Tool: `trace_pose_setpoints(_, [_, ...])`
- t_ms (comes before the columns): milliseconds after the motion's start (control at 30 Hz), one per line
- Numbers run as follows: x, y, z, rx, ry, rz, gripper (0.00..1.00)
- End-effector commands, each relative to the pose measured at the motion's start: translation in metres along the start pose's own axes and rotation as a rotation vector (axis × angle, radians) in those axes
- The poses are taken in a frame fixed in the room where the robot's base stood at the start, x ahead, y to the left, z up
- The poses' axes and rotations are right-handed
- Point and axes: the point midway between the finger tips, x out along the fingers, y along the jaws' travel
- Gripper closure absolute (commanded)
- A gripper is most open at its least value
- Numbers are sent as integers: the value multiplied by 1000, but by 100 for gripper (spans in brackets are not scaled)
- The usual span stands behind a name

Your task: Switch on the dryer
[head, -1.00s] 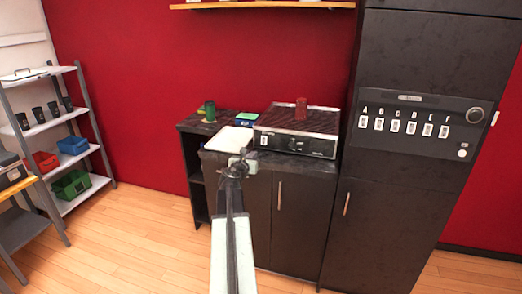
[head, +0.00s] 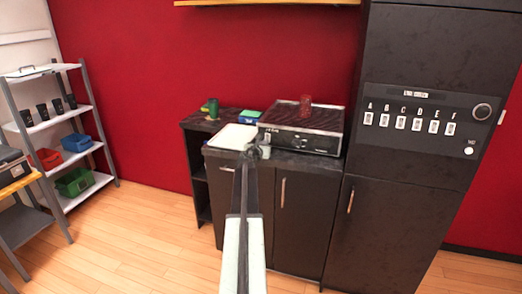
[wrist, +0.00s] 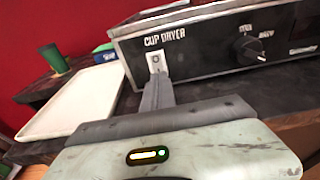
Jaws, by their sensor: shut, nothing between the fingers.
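The cup dryer (head: 300,130) is a dark box with a black ridged top on the counter, and it also shows in the wrist view (wrist: 210,52), lettered "CUP DRYER". A small white rocker switch (wrist: 155,62) is below the lettering at the left of its front. A dark knob (wrist: 250,47) is farther right. My gripper (head: 254,148) is shut and empty in front of the dryer's left front. In the wrist view its fingers (wrist: 157,88) point at the switch and overlap its lower edge. I cannot tell whether they touch it.
A white tray (head: 231,137) lies left of the dryer. A green cup (head: 213,108) is at the back left. A tall dark cabinet (head: 422,180) with lettered slots stands at the right. The floor in front is clear.

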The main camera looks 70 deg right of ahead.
Motion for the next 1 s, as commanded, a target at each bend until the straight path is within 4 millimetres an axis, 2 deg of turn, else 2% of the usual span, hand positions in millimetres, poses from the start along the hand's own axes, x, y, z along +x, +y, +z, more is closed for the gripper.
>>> trace_pose_setpoints(133, [11,0,0,-1,0,0,100])
trace_pose_setpoints(467, [12,1,0,-1,0,1,100])
trace_pose_setpoints(567, [19,1,-4,-1,0,0,100])
trace_pose_setpoints(767, [16,1,-1,-1,-1,1,100])
trace_pose_setpoints(867, [10,2,-4,-1,-1,2,100])
trace_pose_setpoints(1000, [-15,4,-12,-1,-1,7,100])
